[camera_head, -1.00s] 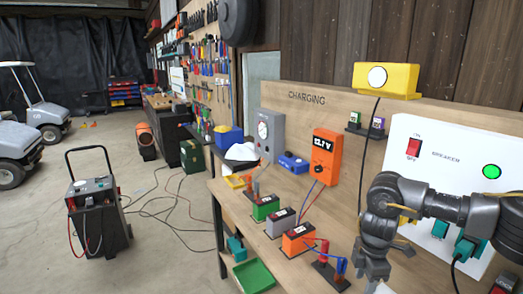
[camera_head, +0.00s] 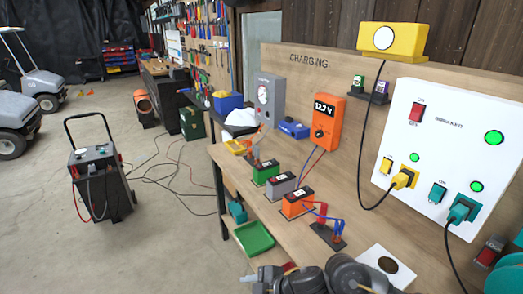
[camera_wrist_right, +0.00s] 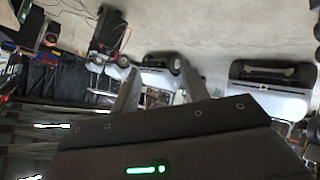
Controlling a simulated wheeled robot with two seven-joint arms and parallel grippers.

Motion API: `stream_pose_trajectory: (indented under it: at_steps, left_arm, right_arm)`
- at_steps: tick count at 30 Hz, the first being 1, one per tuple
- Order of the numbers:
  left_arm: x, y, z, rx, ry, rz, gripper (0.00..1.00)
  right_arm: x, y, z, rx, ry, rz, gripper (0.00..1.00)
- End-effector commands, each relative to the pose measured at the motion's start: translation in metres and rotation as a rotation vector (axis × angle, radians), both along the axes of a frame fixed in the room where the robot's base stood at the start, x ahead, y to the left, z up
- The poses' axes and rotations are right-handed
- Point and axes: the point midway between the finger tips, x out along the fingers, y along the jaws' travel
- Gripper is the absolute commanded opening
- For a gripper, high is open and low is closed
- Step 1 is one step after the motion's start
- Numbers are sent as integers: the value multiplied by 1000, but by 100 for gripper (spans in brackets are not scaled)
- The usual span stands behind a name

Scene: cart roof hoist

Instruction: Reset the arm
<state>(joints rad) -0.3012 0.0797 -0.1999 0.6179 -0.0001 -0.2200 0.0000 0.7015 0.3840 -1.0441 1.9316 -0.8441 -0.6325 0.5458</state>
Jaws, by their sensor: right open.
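My right arm shows low in the head view, over the front edge of the bench; its forward end is cut off by the bottom of the picture. In the right wrist view my right gripper (camera_wrist_right: 156,88) has its two fingers apart, with nothing between them. It points out over the floor towards the carts. It is clear of the white breaker panel (camera_head: 450,150). A yellow plug (camera_head: 403,179) and a teal plug (camera_head: 461,212) sit in the panel. My left gripper is not in view.
The wooden bench (camera_head: 345,222) carries green, grey and orange batteries (camera_head: 297,203), red and blue clamps (camera_head: 328,226) and an orange meter (camera_head: 326,120). A green tray (camera_head: 254,238) sits below it. A wheeled charger (camera_head: 100,180) stands on open floor, left.

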Motion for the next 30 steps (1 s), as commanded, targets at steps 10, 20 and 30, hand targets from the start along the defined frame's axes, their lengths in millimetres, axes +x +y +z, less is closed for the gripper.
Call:
stream_pose_trajectory:
  at_steps: [10,20,30]
  left_arm:
    - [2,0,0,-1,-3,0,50]
    - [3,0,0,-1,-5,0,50]
    - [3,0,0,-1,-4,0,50]
  right_arm:
    - [-31,-71,-6,208,166,-688,45]
    - [-125,-210,-68,41,473,-1214,45]
    - [-218,-279,-90,-112,682,-1455,45]
